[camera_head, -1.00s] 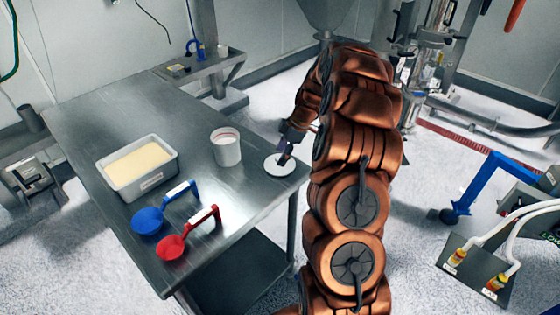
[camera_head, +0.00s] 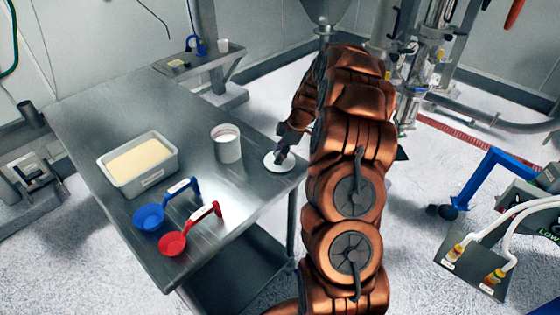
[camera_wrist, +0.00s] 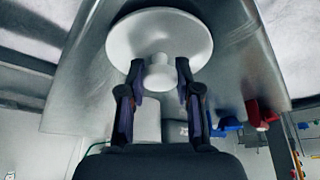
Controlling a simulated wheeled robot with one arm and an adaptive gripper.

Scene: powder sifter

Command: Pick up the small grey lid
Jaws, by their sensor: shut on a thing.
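The small grey lid (camera_head: 270,164) is a pale round disc near the right edge of the steel table in the head view. In the wrist view the lid (camera_wrist: 185,28) shows as a wide disc with a round knob in its middle. My gripper (camera_head: 281,156) is over the lid in the head view. In the wrist view my gripper (camera_wrist: 159,75) has its two fingers on either side of the knob, shut on it. Whether the lid touches the table cannot be told for sure.
A white tub (camera_head: 228,146) stands just left of the lid. A grey tray of pale powder (camera_head: 172,166) and a blue scoop (camera_head: 149,217) and red scoop (camera_head: 172,243) lie further left on the steel table (camera_head: 130,105). The table's right edge is close to the lid.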

